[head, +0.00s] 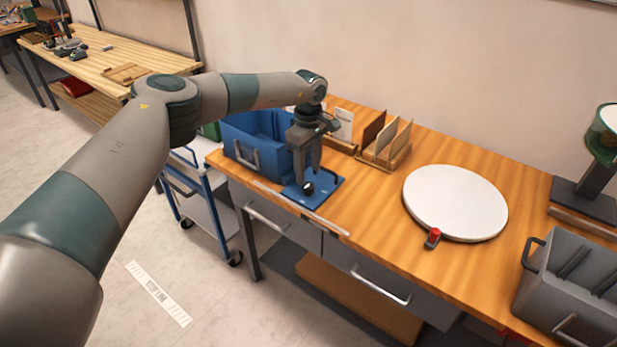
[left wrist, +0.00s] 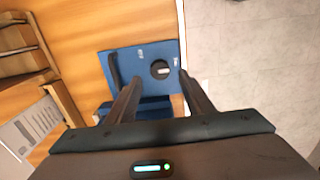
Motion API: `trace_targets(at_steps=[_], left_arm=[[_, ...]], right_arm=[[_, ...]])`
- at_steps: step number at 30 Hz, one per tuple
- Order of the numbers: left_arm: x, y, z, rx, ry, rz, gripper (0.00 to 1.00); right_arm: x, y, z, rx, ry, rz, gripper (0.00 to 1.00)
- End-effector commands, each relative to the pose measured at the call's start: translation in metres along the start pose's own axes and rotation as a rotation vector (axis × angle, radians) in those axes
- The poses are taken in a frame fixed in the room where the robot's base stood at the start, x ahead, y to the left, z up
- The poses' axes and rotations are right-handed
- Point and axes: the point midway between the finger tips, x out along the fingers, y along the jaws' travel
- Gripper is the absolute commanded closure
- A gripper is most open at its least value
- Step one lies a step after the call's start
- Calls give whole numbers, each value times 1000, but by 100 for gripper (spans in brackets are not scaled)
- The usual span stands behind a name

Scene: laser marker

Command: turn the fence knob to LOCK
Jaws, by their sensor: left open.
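The fence knob (head: 308,187) is a small round black knob on a blue plate (head: 327,194) at the front left of the wooden bench. In the left wrist view the knob (left wrist: 157,66) shows a short white mark lying roughly sideways, toward the picture's right. Small white labels on the plate (left wrist: 115,62) are too small to read. My left gripper (head: 309,173) points down over the knob with its fingers apart and empty. In the left wrist view the fingertips (left wrist: 160,79) stand either side of the knob, nearer the camera; I cannot tell whether they touch it. My right gripper is not in view.
A blue bin (head: 262,138) stands just behind and left of the plate. Wooden racks with upright boards (head: 385,142) stand behind it. A white round turntable (head: 455,202), a small red button (head: 434,235) and a grey bin (head: 570,285) are to the right. The bench's front edge is close.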

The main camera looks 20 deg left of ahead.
Motion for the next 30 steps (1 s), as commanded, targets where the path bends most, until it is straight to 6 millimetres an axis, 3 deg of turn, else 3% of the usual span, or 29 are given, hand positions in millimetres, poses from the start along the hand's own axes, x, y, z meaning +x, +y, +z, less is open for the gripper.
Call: trace_targets(at_steps=[9, 23, 28, 30], left_arm=[[43, 0, 0, -1, 0, -1, 52], [53, 0, 0, -1, 0, 1, 52], [53, 0, 0, -1, 0, 1, 91], [53, 0, 0, -1, 0, 1, 94]], right_arm=[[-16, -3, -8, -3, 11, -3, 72], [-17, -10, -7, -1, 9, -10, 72], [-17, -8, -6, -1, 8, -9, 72], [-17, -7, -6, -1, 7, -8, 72]])
